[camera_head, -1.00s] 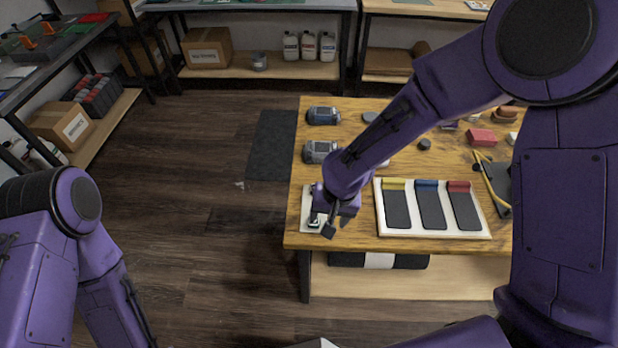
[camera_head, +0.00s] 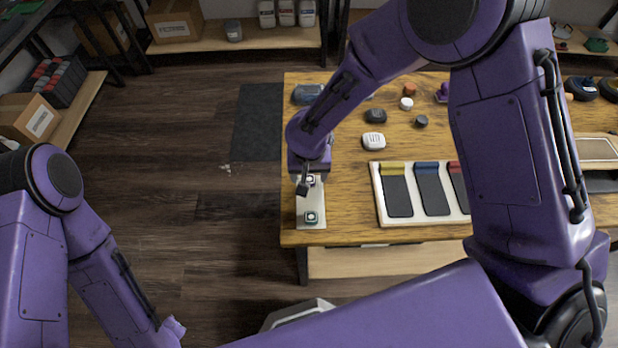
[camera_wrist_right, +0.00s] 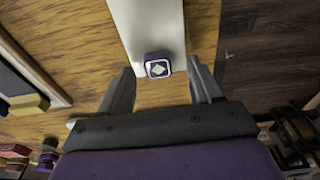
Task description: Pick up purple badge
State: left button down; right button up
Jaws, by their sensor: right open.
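The purple badge (camera_wrist_right: 158,67) is a small rounded square with a white face and a dark diamond pattern. It sits near the end of a white plate (camera_wrist_right: 150,20) on the wooden table. My right gripper (camera_wrist_right: 164,82) is open, with a finger to each side and the badge between and just ahead of the tips. In the head view my right gripper (camera_head: 303,186) points down at the far end of the white plate (camera_head: 307,200), next to the purple badge (camera_head: 311,179).
A white tray (camera_head: 379,198) with yellow-, blue- and red-topped dark pads lies right of the plate. A white rounded item (camera_head: 373,141) and several small dark pieces lie behind. The table's left edge is close beside the plate.

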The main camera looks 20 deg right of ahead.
aim_at(311, 180)
jog(key=shift+d+f, duration=0.1)
jog(key=shift+f, duration=0.55)
jog(key=c, duration=1.1)
jog(key=shift+r, duration=0.1)
notch_tip(311, 180, up, 5)
jog(key=p, duration=0.5)
jog(key=shift+s+d, duration=0.15)
jog(key=s+d+r+p, duration=0.2)
jog(key=s+r+p, duration=0.4)
jog(key=s+d+r+p, duration=0.3)
jog(key=s+r+p, duration=0.3)
jog(key=shift+s+d, duration=0.2)
jog(key=shift+d, duration=0.1)
